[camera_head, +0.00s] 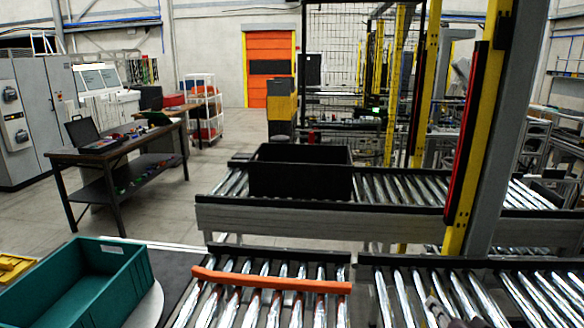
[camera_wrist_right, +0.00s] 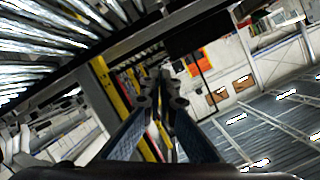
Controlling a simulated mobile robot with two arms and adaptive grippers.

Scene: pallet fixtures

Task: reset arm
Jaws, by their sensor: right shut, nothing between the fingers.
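My right gripper (camera_head: 438,308) shows as a small dark grey shape low in the head view, in front of the roller conveyor at the lower right. In the right wrist view its two fingers (camera_wrist_right: 161,92) come together at their tips. It is shut with nothing between the fingers. My left gripper is in neither view.
A teal crate (camera_head: 120,272) stands at the lower left. An orange bar (camera_head: 270,281) lies across the near rollers. A black bin (camera_head: 300,180) sits on the farther conveyor. A yellow post (camera_head: 478,130) rises at right. A workbench (camera_head: 110,155) stands at left beside open floor.

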